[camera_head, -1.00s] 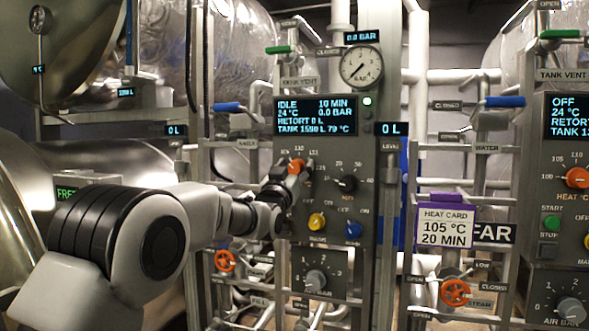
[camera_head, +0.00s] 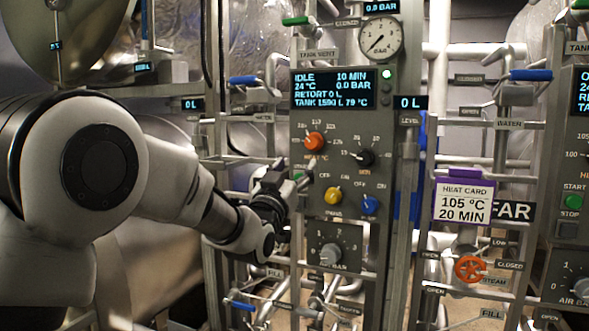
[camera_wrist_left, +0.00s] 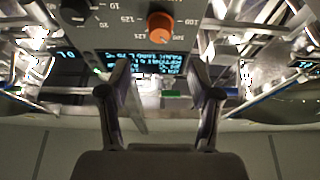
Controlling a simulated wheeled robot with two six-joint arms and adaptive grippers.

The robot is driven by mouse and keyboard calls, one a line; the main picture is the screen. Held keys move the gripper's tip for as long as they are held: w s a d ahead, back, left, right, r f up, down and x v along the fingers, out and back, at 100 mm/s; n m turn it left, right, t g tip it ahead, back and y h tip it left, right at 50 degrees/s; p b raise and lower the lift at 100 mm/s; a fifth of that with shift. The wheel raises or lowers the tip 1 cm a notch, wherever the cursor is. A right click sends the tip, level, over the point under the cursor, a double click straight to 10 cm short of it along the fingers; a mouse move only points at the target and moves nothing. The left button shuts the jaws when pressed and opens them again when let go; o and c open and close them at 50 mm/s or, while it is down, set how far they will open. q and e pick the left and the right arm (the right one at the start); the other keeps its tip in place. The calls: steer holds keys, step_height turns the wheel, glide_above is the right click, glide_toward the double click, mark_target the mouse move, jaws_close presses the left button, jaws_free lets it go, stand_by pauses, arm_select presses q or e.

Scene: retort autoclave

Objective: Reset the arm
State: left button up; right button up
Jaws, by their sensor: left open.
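My left arm comes in from the left in the head view. Its gripper (camera_head: 284,182) is in front of the lower left edge of the near control panel (camera_head: 345,232), below and left of the orange knob (camera_head: 314,141). In the left wrist view the two fingers of my gripper (camera_wrist_left: 161,72) are apart with nothing between them. The orange knob (camera_wrist_left: 160,28) shows there beyond the fingertips, clear of them. The gripper partly hides the panel's left side in the head view. My right gripper is not in view.
The panel display (camera_head: 334,89) reads IDLE, 10 MIN, 24 °C, 0.0 BAR. Black, yellow (camera_head: 333,196) and blue (camera_head: 370,204) knobs sit on the panel. A heat card (camera_head: 463,202) reads 105 °C, 20 MIN.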

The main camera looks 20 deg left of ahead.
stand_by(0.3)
arm_select(q)
step_height(320, 180, down, 26)
steer(key=w+g, duration=0.3)
steer(key=g, duration=0.2)
steer(key=s+a+f+g, duration=0.15)
steer(key=s+f, duration=0.25)
steer(key=f, duration=0.7)
steer(key=s+d+f+g, duration=0.1)
steer(key=s+f+g, duration=0.3)
steer(key=f, duration=0.6)
steer(key=s+f+g, duration=0.5)
steer(key=s+f, duration=1.1)
steer(key=s, duration=0.1)
steer(key=s+f+g, duration=0.1)
steer(key=s+g, duration=0.2)
steer(key=s, duration=0.8)
steer(key=s+f+g, duration=0.2)
steer(key=s+g, duration=0.2)
steer(key=s, duration=0.8)
steer(key=shift+a+f+n+y, duration=0.3)
steer(key=shift+n, duration=0.1)
steer(key=shift+w, duration=0.15)
